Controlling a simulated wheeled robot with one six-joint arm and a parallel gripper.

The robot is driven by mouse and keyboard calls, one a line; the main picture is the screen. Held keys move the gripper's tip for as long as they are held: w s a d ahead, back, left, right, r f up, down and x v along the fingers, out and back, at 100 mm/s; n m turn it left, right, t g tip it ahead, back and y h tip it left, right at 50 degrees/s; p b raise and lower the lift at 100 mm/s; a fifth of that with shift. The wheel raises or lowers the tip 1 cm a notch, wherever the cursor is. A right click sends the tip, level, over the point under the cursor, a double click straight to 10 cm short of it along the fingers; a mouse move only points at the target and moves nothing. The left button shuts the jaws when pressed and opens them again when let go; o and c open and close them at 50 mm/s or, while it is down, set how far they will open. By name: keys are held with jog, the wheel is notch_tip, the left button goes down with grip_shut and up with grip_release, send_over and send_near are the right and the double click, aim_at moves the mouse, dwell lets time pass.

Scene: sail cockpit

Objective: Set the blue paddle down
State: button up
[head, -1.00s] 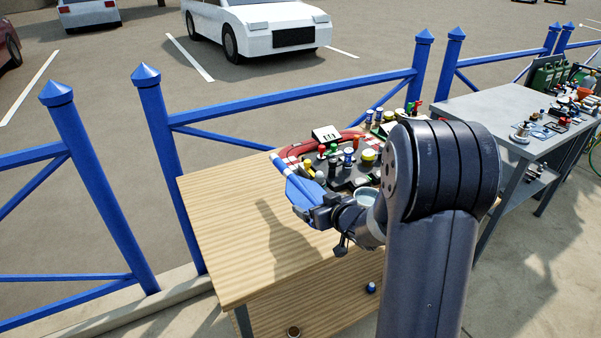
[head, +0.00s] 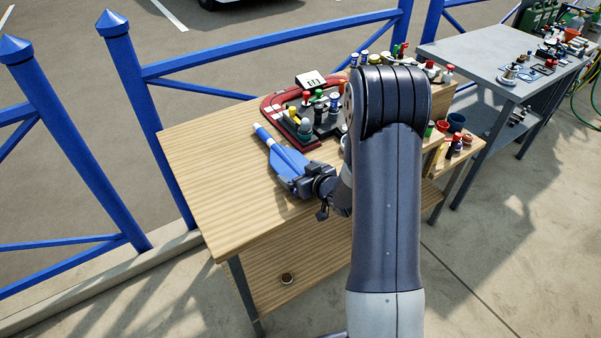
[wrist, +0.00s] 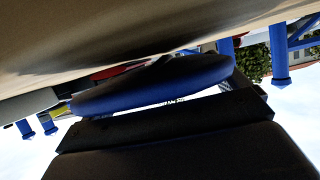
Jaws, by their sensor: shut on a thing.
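The blue paddle (head: 282,163) is at the wooden table in the head view, low over or on the top, its white-banded end pointing up and left. My gripper (head: 304,186) is shut on its near end. In the wrist view the blue paddle (wrist: 150,88) spans the middle as a thin edge, beyond my dark gripper (wrist: 170,118). The pale tabletop lies very close to it there. I cannot tell whether the paddle touches the wood. My arm hides part of the table to the right.
The wooden table (head: 215,150) is bare to the left of and in front of the paddle. A red-edged dark stand (head: 270,105) with several coloured pieces sits just behind it. A blue fence (head: 150,130) runs behind the table. A grey table (head: 465,55) stands at right.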

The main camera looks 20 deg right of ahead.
jog(key=shift+f, duration=0.15)
jog(key=shift+f+b, duration=0.15)
jog(key=shift+b, duration=0.15)
jog(key=o, duration=0.7)
